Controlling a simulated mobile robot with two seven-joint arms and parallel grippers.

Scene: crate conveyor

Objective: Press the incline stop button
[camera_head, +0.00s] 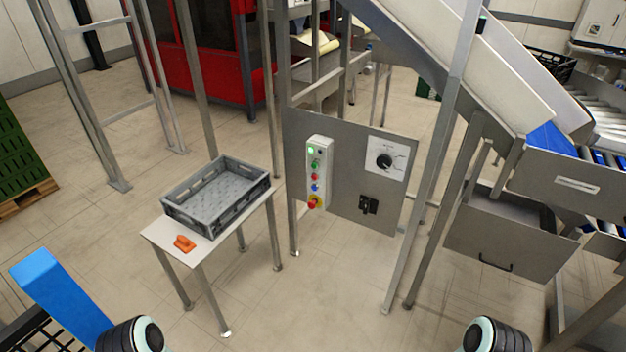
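A light control box (318,172) is mounted on a grey metal panel (345,170) under the incline conveyor. On it, from top to bottom, are a lit green light (311,150), a green button (316,164), a red button (314,176), a blue button (315,187) and a red mushroom button on yellow (313,202). No label for the incline stop is readable. A black rotary knob (385,161) is on a white plate to the right. Only rounded parts of my two arms show at the bottom edge, apart from the panel; neither gripper shows.
A small table (160,236) left of the panel bears a grey crate (190,224) and an orange object (184,243). Metal posts (437,160) stand right of the panel. A blue bar (60,300) rises at lower left. The floor (310,310) before the panel is clear.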

